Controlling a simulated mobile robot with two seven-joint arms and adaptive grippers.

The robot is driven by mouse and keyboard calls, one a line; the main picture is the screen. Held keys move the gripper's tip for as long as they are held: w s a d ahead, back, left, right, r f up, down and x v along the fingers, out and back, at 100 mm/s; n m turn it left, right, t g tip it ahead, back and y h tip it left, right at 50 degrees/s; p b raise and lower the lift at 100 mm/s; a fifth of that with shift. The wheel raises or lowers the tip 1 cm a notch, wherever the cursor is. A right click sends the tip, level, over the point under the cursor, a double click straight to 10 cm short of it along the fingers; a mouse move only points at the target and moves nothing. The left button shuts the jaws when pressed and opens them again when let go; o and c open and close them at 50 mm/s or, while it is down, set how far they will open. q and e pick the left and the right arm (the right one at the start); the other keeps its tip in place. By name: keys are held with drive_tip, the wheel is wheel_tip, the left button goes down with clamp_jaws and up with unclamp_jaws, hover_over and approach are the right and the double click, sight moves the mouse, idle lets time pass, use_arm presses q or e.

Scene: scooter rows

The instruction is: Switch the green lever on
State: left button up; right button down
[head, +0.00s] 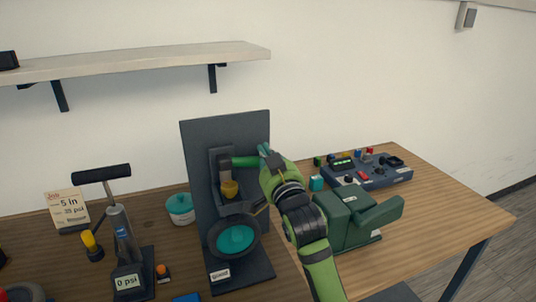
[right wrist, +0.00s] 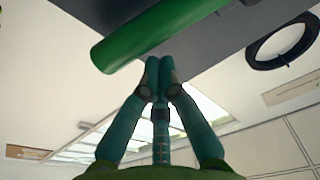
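The green lever (head: 243,161) is a short bar sticking out to the right, roughly level, from a housing on the dark upright panel (head: 255,127). In the right wrist view the lever (right wrist: 150,38) crosses the upper left as a green rod with a rounded end. My right gripper (head: 264,149) is beside the lever's free end in the head view. In the wrist view its teal fingers (right wrist: 158,62) are together with nothing between them, close to the rod. I cannot tell whether they touch it. My left gripper is not in view.
A yellow knob (head: 229,189) and a teal disc in a dark ring (head: 236,239) are below the lever. A dark green machine (head: 347,218) and a control box (head: 364,171) stand right. A gauge pump (head: 121,235) and teal pot (head: 180,208) stand left. A shelf (head: 140,62) hangs above.

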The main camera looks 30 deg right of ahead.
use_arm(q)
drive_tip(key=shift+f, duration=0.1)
use_arm(e)
drive_tip(key=shift+f, duration=0.15)
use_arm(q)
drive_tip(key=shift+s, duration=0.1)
use_arm(e)
drive_tip(key=shift+f+m+g+h, duration=0.15)
drive_tip(key=shift+f+m+h, duration=0.1)
drive_tip(key=shift+f+m, duration=0.75)
drive_tip(key=shift+f+m+g+h, duration=0.2)
drive_tip(key=shift+f+m, duration=0.4)
drive_tip(key=shift+m, duration=0.7)
drive_tip(key=shift+r, duration=0.1)
